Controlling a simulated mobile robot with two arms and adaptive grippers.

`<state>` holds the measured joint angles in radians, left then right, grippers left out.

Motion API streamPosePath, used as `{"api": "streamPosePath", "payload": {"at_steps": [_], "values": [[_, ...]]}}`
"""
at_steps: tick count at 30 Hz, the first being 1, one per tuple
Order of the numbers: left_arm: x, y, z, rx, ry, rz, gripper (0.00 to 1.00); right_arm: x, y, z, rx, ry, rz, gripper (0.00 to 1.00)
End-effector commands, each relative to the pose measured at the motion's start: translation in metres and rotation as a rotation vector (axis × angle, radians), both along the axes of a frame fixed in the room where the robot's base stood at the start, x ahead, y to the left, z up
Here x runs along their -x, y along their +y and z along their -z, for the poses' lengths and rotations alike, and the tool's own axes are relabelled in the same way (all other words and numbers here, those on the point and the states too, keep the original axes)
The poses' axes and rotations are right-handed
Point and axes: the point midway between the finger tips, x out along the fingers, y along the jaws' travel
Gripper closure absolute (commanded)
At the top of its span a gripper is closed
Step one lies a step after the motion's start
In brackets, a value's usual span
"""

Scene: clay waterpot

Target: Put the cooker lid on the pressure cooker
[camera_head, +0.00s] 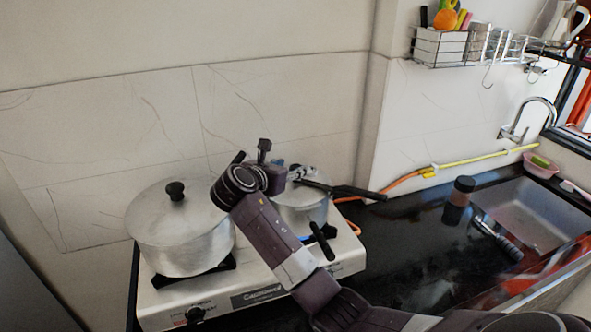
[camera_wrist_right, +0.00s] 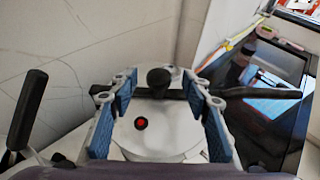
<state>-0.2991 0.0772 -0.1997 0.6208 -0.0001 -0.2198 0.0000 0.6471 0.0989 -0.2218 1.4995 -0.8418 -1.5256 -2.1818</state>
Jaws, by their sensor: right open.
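The cooker lid (camera_wrist_right: 155,138) is a pale round disc with a red button and a black knob (camera_wrist_right: 158,77). Its long black handle (camera_head: 358,193) points right, and also shows in the right wrist view (camera_wrist_right: 262,92). The silver pressure cooker (camera_head: 303,214) stands on the right of the stove, partly hidden by my right arm. I cannot tell whether the lid is seated on it. My right gripper (camera_head: 290,173) is open above the cooker. In the wrist view its blue-padded fingers (camera_wrist_right: 165,88) are on either side of the lid's knob, apart from it. My left gripper is not in view.
A large lidded silver pot (camera_head: 180,235) stands on the left of the white stove (camera_head: 215,296). A black bar (camera_head: 322,241) shows in front of the cooker. A dark bottle (camera_head: 459,200) and the sink (camera_head: 535,215) are right. A wire rack (camera_head: 450,47) hangs above.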

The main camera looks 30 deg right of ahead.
Motion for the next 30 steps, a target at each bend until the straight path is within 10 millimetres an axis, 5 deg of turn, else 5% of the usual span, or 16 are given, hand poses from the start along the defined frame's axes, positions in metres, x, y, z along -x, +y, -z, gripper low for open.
{"api": "streamPosePath", "payload": {"at_steps": [12, 30], "values": [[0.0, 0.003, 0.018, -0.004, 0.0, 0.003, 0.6, 0.034, 0.056, -0.026, 0.0, -0.002, 0.0, 0.56], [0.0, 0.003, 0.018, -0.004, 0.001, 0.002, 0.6, 0.037, 0.059, -0.028, 0.0, 0.0, 0.001, 0.56]]}}
